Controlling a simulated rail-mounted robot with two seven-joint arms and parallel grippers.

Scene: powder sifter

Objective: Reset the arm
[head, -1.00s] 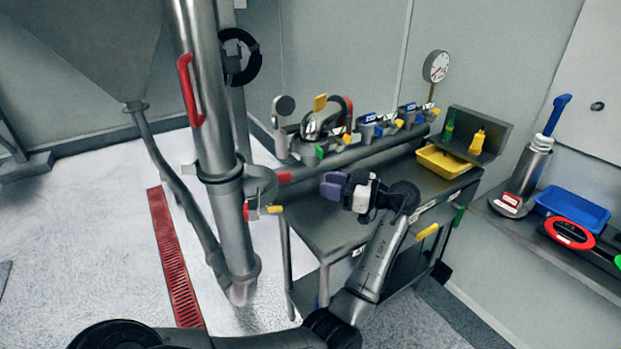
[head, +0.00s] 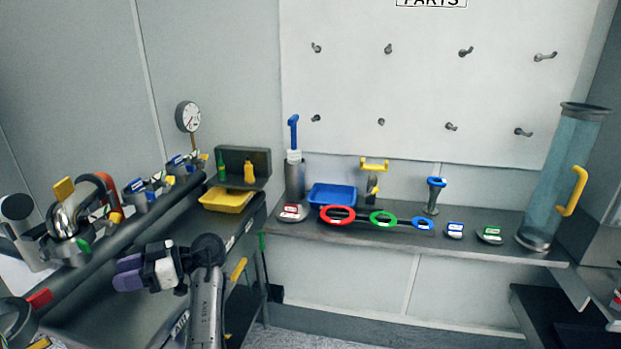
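My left gripper (head: 128,272) shows in the head view at the lower left, with purple fingertips and a white and black body. Its arm rises from the bottom edge, and the fingers point left. The two fingertips lie close against each other with no clear gap, and nothing shows between them. The gripper appears in front of the dark metal workbench (head: 100,318), apart from the things on it. My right gripper is not in view.
The bench carries a dark pipe (head: 112,240) with clamps, a gauge (head: 188,117) and a yellow tray (head: 228,201). A wall shelf (head: 370,238) holds a blue tray (head: 332,194), coloured rings and a clear cylinder (head: 567,170). Pegs dot the white board (head: 430,90).

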